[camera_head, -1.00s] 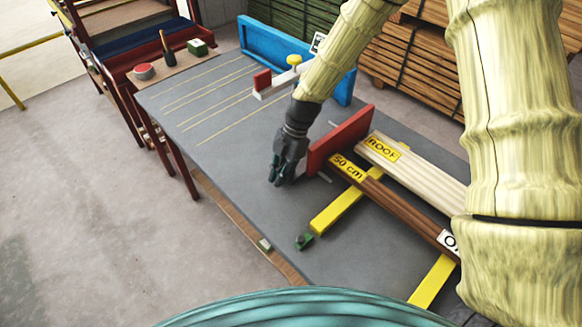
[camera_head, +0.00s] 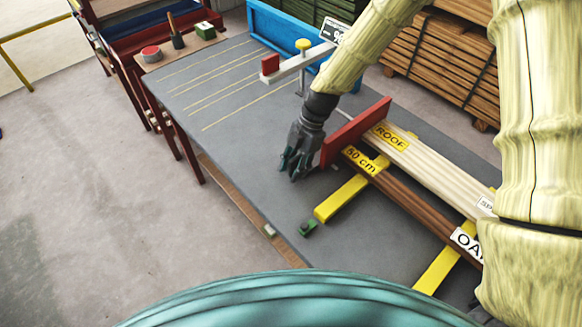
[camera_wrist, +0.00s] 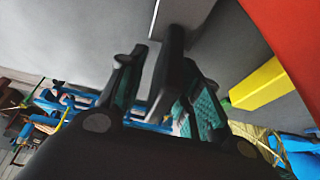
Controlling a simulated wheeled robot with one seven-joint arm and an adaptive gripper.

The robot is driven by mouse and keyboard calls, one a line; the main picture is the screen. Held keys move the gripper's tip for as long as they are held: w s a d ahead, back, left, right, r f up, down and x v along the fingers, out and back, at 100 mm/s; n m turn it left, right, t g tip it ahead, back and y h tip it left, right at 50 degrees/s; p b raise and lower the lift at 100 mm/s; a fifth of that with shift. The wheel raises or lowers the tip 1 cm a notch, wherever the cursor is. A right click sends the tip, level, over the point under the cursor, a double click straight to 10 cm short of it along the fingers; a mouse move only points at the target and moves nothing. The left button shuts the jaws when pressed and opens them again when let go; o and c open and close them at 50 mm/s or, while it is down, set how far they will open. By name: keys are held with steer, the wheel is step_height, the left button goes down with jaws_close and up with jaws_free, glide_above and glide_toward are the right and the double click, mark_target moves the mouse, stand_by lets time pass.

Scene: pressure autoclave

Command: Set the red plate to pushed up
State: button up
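The red plate (camera_head: 358,132) stands upright on the grey table, across the left ends of the wooden strips. In the wrist view a red surface (camera_wrist: 292,32) fills the upper right corner. My gripper (camera_head: 291,168) is low over the table, just left of the plate's near end. Its dark fingers with teal pads point down and look spread in the wrist view (camera_wrist: 165,85). I cannot tell whether a finger touches the plate.
Pale strips (camera_head: 420,160) and a brown strip (camera_head: 400,200) lie right of the plate over yellow bars (camera_head: 340,198). A white arm with a red block (camera_head: 270,65) stands before a blue fence (camera_head: 275,30). The table (camera_head: 225,110) is clear at left.

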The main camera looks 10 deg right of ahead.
steer(key=shift+r, duration=0.1)
steer(key=v, duration=1.1)
steer(key=shift+r, duration=0.4)
